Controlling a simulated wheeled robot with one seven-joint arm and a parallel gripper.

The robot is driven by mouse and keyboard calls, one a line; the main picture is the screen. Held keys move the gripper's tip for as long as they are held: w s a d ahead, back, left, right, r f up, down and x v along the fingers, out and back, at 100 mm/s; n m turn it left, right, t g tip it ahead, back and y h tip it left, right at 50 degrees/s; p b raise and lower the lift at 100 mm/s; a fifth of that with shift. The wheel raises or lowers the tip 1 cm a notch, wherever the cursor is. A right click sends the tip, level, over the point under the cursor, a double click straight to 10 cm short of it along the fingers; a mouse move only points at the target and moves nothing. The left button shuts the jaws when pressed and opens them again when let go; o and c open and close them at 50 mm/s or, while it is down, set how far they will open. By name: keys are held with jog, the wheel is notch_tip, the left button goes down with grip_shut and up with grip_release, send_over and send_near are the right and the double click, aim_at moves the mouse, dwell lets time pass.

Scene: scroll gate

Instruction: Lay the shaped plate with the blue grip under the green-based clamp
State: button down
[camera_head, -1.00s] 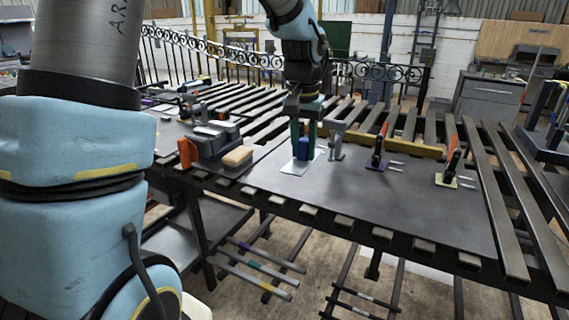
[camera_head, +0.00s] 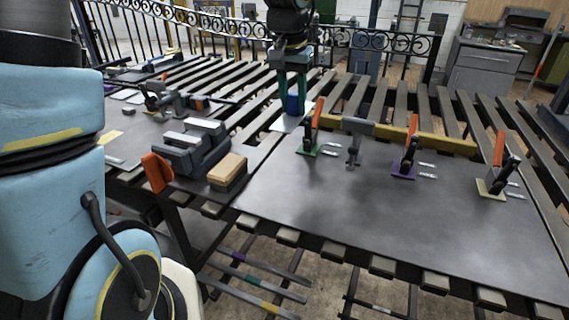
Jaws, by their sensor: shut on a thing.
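The shaped plate (camera_head: 281,124) is a thin pale sheet with an upright blue grip (camera_head: 292,104). My gripper (camera_head: 292,106) is shut on the blue grip from above, near the back left of the dark table. The plate's outline is partly hidden, and I cannot tell whether it touches the surface. The green-based clamp (camera_head: 308,151) has an orange handle standing up and sits just in front and to the right of the plate. The plate appears apart from the clamp's base.
A grey post-like tool (camera_head: 355,142) stands right of the green-based clamp. A purple-based clamp (camera_head: 404,170) and a cream-based clamp (camera_head: 491,188) stand farther right. A vise (camera_head: 187,148) and a tan-topped block (camera_head: 228,170) are at left. The front middle of the table (camera_head: 350,220) is clear.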

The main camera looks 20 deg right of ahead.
aim_at(288, 120)
notch_tip(288, 120, down, 18)
jog(key=shift+w+r+p, duration=0.1)
jog(key=shift+p, duration=1.05)
jog(key=c, duration=0.6)
grip_release()
jog(key=shift+o, duration=0.2)
jog(key=r, duration=0.4)
jog(key=s+a+r+b, duration=0.1)
jog(key=r, duration=0.7)
jog(key=shift+s+a, duration=0.25)
jog(key=shift+s, duration=0.05)
jog(key=s+a+n+y, duration=0.1)
jog(key=a+n, duration=0.6)
jog(key=a, duration=2.1)
jog(key=shift+s+a+f, duration=0.35)
jog(key=shift+s+f, duration=0.1)
jog(key=shift+s, duration=0.25)
